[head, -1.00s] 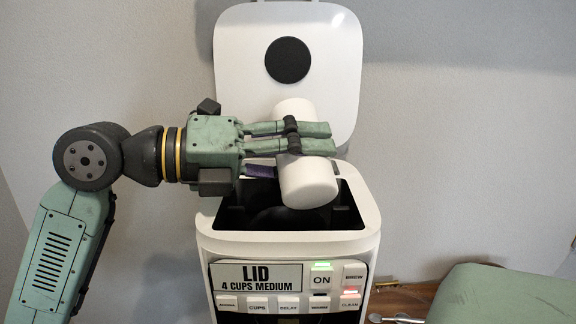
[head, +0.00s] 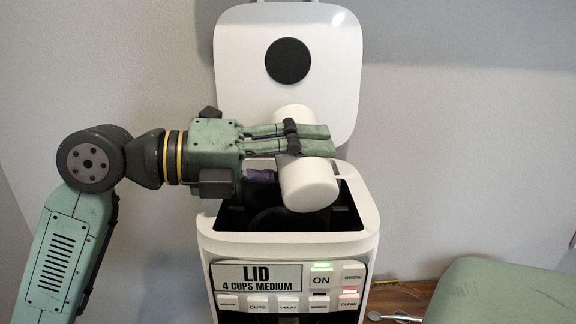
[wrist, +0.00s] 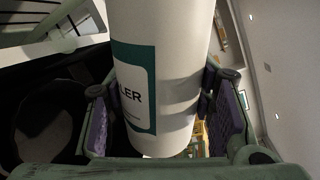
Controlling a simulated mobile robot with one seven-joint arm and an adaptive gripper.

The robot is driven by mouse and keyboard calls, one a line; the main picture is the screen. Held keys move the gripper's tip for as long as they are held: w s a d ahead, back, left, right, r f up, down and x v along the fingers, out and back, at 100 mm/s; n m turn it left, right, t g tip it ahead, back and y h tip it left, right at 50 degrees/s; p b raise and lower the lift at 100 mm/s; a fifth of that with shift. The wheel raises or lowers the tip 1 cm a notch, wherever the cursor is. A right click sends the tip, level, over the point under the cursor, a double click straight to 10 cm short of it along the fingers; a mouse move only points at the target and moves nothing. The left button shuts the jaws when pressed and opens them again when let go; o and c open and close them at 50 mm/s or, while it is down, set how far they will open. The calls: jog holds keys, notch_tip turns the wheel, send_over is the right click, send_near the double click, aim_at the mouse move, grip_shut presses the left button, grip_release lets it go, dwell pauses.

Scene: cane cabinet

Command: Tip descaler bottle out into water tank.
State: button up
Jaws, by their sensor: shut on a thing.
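The white descaler bottle (head: 309,187) lies nearly on its side in my gripper (head: 316,140), over the water tank opening (head: 340,221). Its near rounded end faces the head camera and sits just above the dark opening. The far end points back toward the raised lid. My gripper comes from the left and is shut around the bottle's middle. In the wrist view the bottle (wrist: 185,70) stands between the two purple-padded fingers, with a teal-edged label ending in "LER". Its mouth is not clearly visible, and no liquid shows.
The coffee machine's white lid (head: 325,70) with a black disc stands open behind the bottle. The front panel (head: 256,276) has several buttons, with green and red lights. A green rounded object (head: 505,292) is at lower right. A metal utensil (head: 395,318) lies on the wooden surface.

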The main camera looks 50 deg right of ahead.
jog(key=shift+f+n, duration=0.1)
jog(key=shift+n, duration=0.6)
dwell(0.6)
jog(key=shift+w+d+f+n+p, duration=0.2)
jog(key=shift+w+d+n+p, duration=0.3)
jog(key=shift+n, duration=0.3)
dwell(0.7)
jog(key=shift+w+r+n+g+p, duration=0.15)
jog(key=shift+r+n+g+p, duration=0.15)
jog(key=shift+r+n+p, duration=0.45)
dwell(0.8)
